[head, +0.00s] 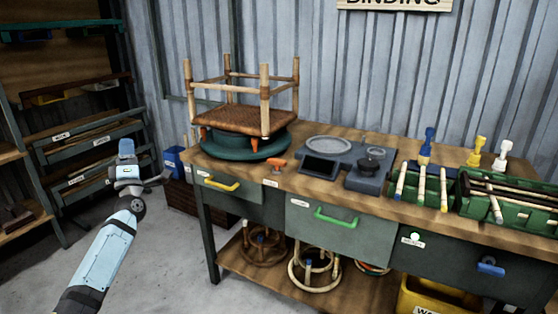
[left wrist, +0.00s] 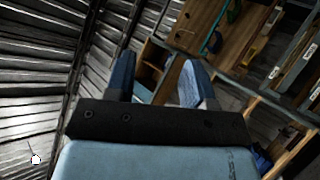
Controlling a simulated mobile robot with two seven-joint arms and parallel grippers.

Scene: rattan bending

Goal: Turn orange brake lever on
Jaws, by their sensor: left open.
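The orange brake lever (head: 276,164) is a small orange handle on the wooden bench top, just in front of the round green turntable (head: 245,146). An upturned stool with a woven seat (head: 235,119) rests on the turntable. My left gripper (head: 126,148) is raised over the floor, left of the bench and well apart from the lever. In the left wrist view its two blue fingers (left wrist: 157,75) are spread with nothing between them. The lever does not show in the left wrist view. My right gripper is in neither view.
The wooden bench (head: 370,199) holds a grey scale (head: 345,158) and green trays (head: 510,204) with rods. Drawers with coloured handles front it. Shelving (head: 75,100) stands at the left. A blue bin (head: 174,163) stands beside the bench. The floor between shelving and bench is clear.

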